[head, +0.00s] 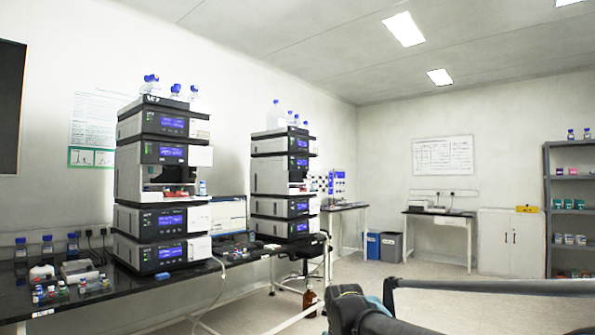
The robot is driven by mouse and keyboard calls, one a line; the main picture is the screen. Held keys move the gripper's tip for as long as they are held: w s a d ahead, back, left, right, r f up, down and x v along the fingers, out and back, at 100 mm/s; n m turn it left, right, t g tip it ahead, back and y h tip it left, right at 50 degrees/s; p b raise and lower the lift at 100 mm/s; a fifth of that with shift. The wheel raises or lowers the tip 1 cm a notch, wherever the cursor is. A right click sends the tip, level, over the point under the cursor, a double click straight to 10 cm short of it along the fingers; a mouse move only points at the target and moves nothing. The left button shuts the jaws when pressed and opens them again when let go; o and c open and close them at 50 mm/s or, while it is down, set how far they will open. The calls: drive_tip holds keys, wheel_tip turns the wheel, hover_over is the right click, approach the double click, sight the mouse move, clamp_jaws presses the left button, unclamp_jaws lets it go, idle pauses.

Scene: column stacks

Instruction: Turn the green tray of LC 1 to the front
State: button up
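Two column stacks of instrument modules stand on the black bench. The near stack (135,217) is at the left, and the far stack (270,207) is further along to the right. I cannot read surely which is LC 1. The near stack has an open bay (165,176) in its middle, with something reddish low inside. The far stack has a similar open bay (298,187), also with a little red. I cannot make out a green tray in either bay. My arm shows at the lower right, but I see no gripper fingers.
Small coloured vials (52,293) and blue-capped bottles (47,247) crowd the bench's left end. A brown bottle (310,299) stands under the bench's far end. A shelf (549,215) and white cabinet (507,242) stand at the right. The middle floor (430,268) looks clear.

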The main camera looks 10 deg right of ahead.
idle(0.3)
clamp_jaws()
idle(1.2)
